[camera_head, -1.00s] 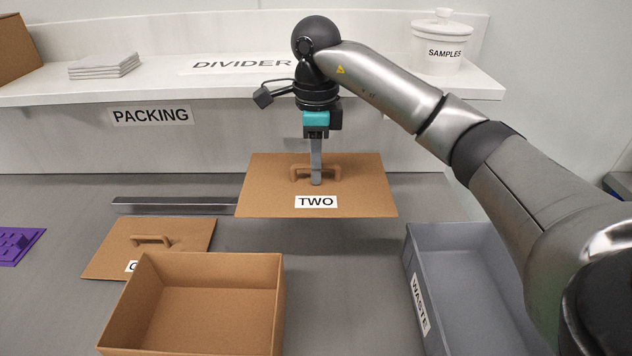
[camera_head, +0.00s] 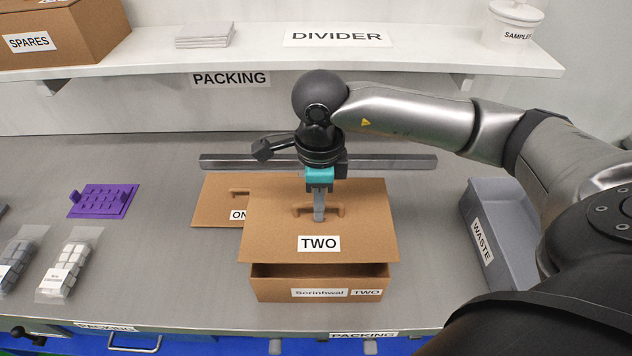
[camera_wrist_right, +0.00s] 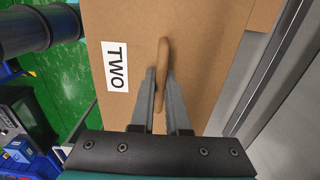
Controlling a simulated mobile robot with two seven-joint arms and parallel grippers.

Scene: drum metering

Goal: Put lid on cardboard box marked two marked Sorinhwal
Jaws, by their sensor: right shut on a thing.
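The cardboard lid marked TWO (camera_head: 270,222) hangs level above the open cardboard box marked Sorinhwal and TWO (camera_head: 272,288). A dark gap shows between the lid and the box's front rim, and the lid hides most of the opening. My right gripper (camera_head: 319,216) is shut on the lid's handle. The right wrist view shows the fingers (camera_wrist_right: 162,88) around the handle (camera_wrist_right: 163,55) and the TWO label (camera_wrist_right: 115,67) beside it. My left gripper is not in view.
A lid marked ONE (camera_head: 215,205) lies behind on the table, partly hidden. A metal bar (camera_head: 235,161) lies behind it. The grey WASTE bin (camera_head: 483,240) stands right. A purple rack (camera_head: 103,200) and bagged cubes (camera_head: 62,272) are left, with bare table between.

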